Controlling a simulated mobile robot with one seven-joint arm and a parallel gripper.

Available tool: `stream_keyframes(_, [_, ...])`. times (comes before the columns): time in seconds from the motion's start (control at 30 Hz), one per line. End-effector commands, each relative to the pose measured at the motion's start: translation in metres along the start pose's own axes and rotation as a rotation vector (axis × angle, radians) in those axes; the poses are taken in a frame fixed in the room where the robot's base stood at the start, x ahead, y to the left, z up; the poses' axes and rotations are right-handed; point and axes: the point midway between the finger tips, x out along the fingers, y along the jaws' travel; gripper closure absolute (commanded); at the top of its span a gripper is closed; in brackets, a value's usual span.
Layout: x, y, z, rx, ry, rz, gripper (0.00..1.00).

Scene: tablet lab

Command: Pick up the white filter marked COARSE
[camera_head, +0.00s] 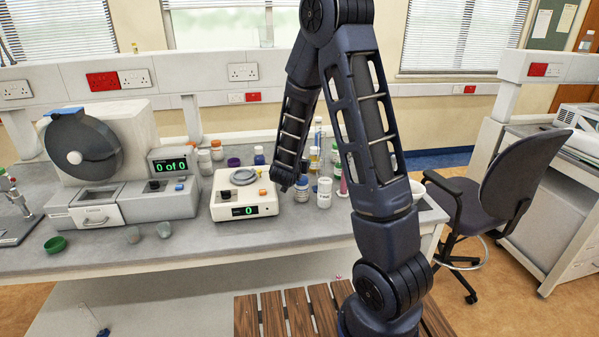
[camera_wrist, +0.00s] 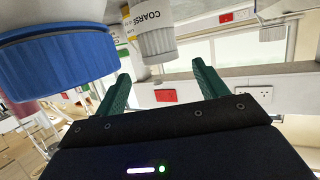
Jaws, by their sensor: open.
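The white filter marked COARSE (camera_wrist: 155,40) shows at the top middle of the wrist view, with dark lettering and a ribbed grey-white end pointing down in the picture. It is beyond the tips of my gripper (camera_wrist: 161,70) and lies roughly between them in the picture. The two green fingers are apart, with nothing held between them. In the head view a white container (camera_head: 324,192) stands right of my arm's end; its lettering is too small to read. My fingers cannot be made out in the head view.
A large blue-lidded jar (camera_wrist: 55,62) is close beside the left finger in the wrist view. A white balance (camera_head: 244,196) reading 0 stands left of my arm's end. Several bottles crowd the bench behind.

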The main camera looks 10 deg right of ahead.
Motion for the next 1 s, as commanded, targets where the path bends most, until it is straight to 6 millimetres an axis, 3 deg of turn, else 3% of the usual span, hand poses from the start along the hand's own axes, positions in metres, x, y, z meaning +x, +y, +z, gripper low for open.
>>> stream_keyframes(0.47, [0.033,0.000,0.003,-0.003,0.004,0.007,0.28])
stream_keyframes(0.77, [0.071,-0.002,0.005,-0.003,0.004,0.005,0.28])
stream_keyframes(1.0, [0.075,-0.002,0.005,-0.003,0.004,0.004,0.28])
